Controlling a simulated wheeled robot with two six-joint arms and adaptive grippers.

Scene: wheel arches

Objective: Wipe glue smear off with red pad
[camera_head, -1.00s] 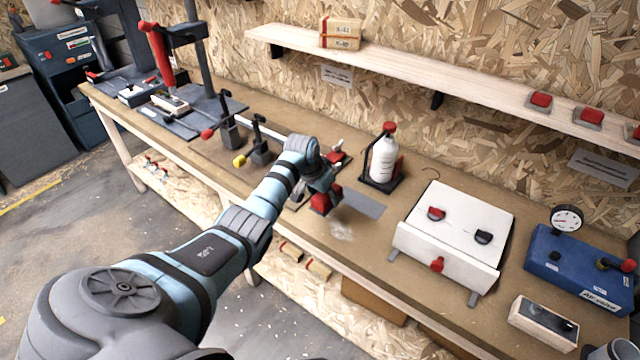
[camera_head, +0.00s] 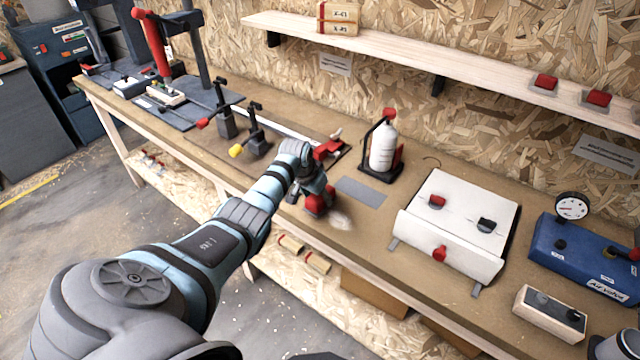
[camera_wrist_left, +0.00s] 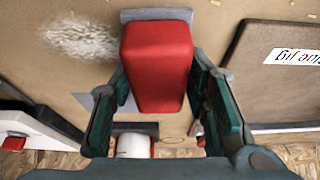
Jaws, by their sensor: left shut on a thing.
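The red pad (camera_head: 318,204) is a red block on a thin grey base. My left gripper (camera_head: 313,188) is shut on it over the bench. In the left wrist view the pad (camera_wrist_left: 158,65) sits between the two green-lined fingers (camera_wrist_left: 160,82), with its grey base pointing away from the gripper. The glue smear (camera_head: 342,219) is a pale, streaky patch on the brown bench top, just right of the pad. In the wrist view the smear (camera_wrist_left: 75,38) lies left of the pad. I cannot tell whether the base touches the bench. My right gripper is not in view.
A grey sheet (camera_head: 361,191) lies flat just behind the smear. A bottle in a holder (camera_head: 383,150) stands behind that. A white panel box (camera_head: 459,225) is to the right, and clamps (camera_head: 256,143) are to the left. The bench's front edge is close to the pad.

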